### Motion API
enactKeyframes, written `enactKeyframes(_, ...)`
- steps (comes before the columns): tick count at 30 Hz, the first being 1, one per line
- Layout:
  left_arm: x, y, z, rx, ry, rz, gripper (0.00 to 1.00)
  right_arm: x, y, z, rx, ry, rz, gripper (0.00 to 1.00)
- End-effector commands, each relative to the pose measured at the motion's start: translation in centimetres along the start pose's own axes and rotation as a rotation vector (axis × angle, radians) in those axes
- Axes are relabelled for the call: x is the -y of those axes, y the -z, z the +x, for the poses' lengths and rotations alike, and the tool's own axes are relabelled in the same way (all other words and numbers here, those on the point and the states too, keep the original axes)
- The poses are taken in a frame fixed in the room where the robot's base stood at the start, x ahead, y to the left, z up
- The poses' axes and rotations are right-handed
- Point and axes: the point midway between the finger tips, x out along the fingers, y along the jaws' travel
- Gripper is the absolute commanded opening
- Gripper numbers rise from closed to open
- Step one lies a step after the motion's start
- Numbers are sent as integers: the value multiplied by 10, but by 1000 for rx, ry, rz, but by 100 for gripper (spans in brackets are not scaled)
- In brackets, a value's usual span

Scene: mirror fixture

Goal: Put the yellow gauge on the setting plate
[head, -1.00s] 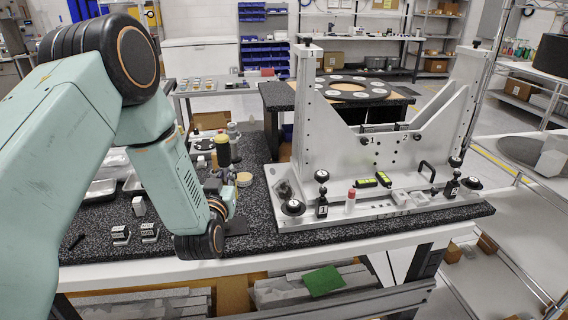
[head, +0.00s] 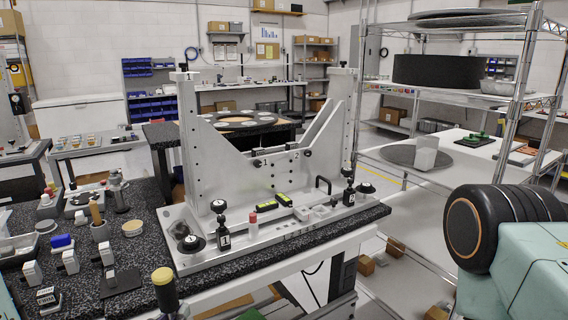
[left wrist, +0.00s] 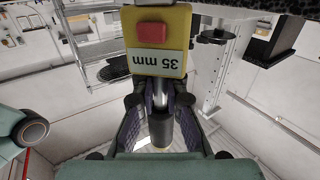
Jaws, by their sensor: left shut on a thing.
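My left gripper (left wrist: 158,100) is shut on the yellow gauge (left wrist: 158,58) in the left wrist view. The gauge has a yellow block with a red patch and a "35 mm" label, beyond a dark round part between the fingers. In the head view, a yellow-topped dark piece (head: 163,284) at the bottom edge, in front of the bench, looks like this gauge; the gripper under it is mostly cut off. A thin dark plate (head: 122,284) lies on the bench behind and left of it, and may be the setting plate. My right gripper is out of view.
A big grey metal fixture (head: 225,165) stands on the speckled bench, with knobs and yellow-black pieces on its base. Small blocks, a bottle (head: 117,190) and cups crowd the bench's left. My right arm shows at right, before a wire shelf (head: 445,25).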

Motion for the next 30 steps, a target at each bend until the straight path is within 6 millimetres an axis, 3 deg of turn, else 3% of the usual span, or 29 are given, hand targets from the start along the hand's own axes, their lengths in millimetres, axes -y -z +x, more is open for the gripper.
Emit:
enactKeyframes(1,-8,-16,-6,0,-18,-4,0,0,0,16,0,0,0,59)
enactKeyframes(5,-20,-38,-18,0,-46,-2,0,0,0,34,0,0,0,59)
enactKeyframes(9,-21,-56,-24,0,-37,0,0,0,0,47,0,0,0,59)
enactKeyframes(16,-20,-66,-26,-2,-30,2,0,0,0,53,0,0,0,59)
enactKeyframes(23,-19,-56,-25,-3,-31,2,0,0,0,45,0,0,0,59)
enactKeyframes(30,-17,-6,-12,-6,-43,5,0,0,0,8,0,0,0,59)
